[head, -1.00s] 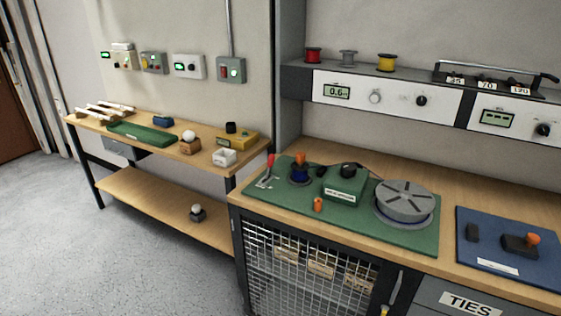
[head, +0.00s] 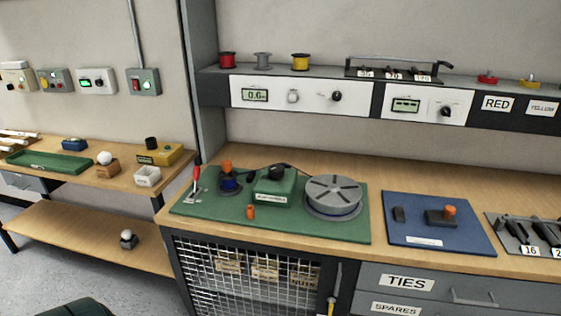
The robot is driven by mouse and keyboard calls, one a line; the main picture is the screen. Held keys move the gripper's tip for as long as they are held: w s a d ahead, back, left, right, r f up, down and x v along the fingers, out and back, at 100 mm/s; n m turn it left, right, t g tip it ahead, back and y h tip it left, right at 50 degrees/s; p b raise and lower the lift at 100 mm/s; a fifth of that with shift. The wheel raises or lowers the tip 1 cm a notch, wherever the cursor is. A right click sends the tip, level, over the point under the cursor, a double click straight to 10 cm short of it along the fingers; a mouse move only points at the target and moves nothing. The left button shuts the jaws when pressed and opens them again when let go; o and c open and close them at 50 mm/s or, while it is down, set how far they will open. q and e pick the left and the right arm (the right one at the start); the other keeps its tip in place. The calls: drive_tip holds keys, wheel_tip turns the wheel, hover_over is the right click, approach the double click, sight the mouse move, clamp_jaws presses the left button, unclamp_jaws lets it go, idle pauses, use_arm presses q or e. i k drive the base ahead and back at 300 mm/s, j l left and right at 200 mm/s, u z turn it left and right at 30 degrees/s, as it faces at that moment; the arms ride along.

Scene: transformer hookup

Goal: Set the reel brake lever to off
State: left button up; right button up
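The reel brake lever is most likely the red-handled lever (head: 196,177) at the left end of the green board (head: 290,229) on the workbench. Its red handle points up and leans slightly right, over a small pale plate whose marks are too small to read. On the same board are a blue reel with an orange knob (head: 228,177), a green box with a black knob (head: 275,186), a small orange peg (head: 250,212) and a large grey slotted disc (head: 333,194). Neither of my grippers is in view.
A blue mat (head: 438,222) with a black, orange-knobbed device lies right of the green board. A shelf (head: 300,95) with spools and displays runs above the bench. A wire-mesh cabinet (head: 250,280) and drawers are below. A lower wooden side table (head: 75,183) stands at left.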

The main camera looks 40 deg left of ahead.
sight(196, 171)
drive_tip(key=j+z, duration=0.3)
drive_tip(key=j, duration=0.15)
drive_tip(key=k+j+z, duration=0.15)
drive_tip(key=j+z, duration=0.15)
drive_tip(key=k+j+z, duration=0.15)
drive_tip(key=j+z, duration=0.15)
drive_tip(key=j, duration=0.25)
drive_tip(key=k+j+z, duration=0.15)
drive_tip(key=j+z, duration=0.15)
drive_tip(key=k+j+z, duration=0.45)
drive_tip(key=j+z, duration=0.15)
drive_tip(key=j, duration=0.15)
